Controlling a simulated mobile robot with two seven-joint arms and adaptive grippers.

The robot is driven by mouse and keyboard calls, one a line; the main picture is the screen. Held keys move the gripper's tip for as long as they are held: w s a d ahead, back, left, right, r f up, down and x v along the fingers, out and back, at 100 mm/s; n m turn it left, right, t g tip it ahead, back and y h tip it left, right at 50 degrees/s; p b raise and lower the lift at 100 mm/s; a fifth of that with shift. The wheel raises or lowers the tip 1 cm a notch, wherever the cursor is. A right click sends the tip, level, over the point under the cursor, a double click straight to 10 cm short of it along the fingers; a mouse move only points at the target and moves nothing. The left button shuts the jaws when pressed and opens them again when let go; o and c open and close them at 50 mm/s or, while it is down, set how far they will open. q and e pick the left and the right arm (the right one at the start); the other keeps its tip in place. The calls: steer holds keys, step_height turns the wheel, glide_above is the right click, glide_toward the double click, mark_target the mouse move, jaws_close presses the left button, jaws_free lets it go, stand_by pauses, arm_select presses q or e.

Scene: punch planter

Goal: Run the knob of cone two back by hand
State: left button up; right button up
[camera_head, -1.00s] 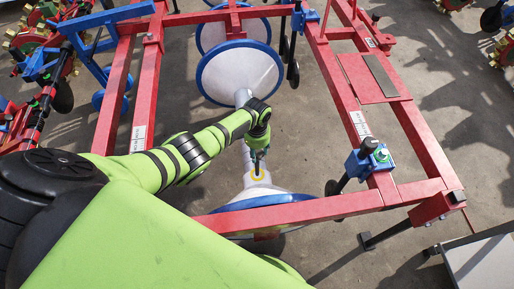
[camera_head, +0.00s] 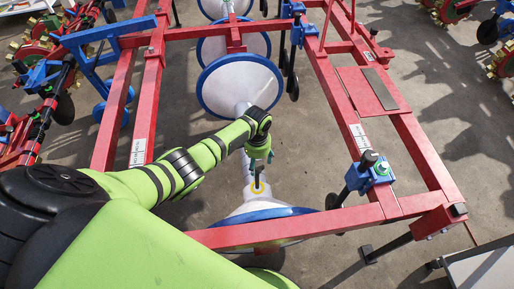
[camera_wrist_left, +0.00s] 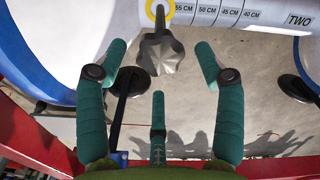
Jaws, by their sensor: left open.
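The knob (camera_wrist_left: 162,54) is grey and lobed and shows in the left wrist view, below a yellow ring (camera_wrist_left: 159,10) on a pale tube (camera_wrist_left: 225,14). The tube carries a centimetre scale and the word TWO. My left gripper (camera_wrist_left: 160,95) has teal fingers spread wide around empty space. The knob lies just beyond them, between the two upper fingers, and nothing is held. In the head view the left gripper (camera_head: 259,168) hangs over the tube near the yellow ring (camera_head: 257,190), by the near white cone (camera_head: 250,208) with its blue rim. The knob is hard to make out there.
A red frame beam (camera_head: 300,232) crosses in front of the near cone. Another white cone (camera_head: 240,84) stands farther along. A blue clamp (camera_head: 372,175) sits on the right beam. Bare concrete (camera_head: 320,130) shows between the beams.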

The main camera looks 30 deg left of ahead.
arm_select(q)
step_height(320, 180, up, 10)
stand_by(0.4)
step_height(320, 180, up, 12)
stand_by(0.6)
steer(key=shift+s+f, duration=0.1)
steer(key=shift+f, duration=0.05)
stand_by(0.5)
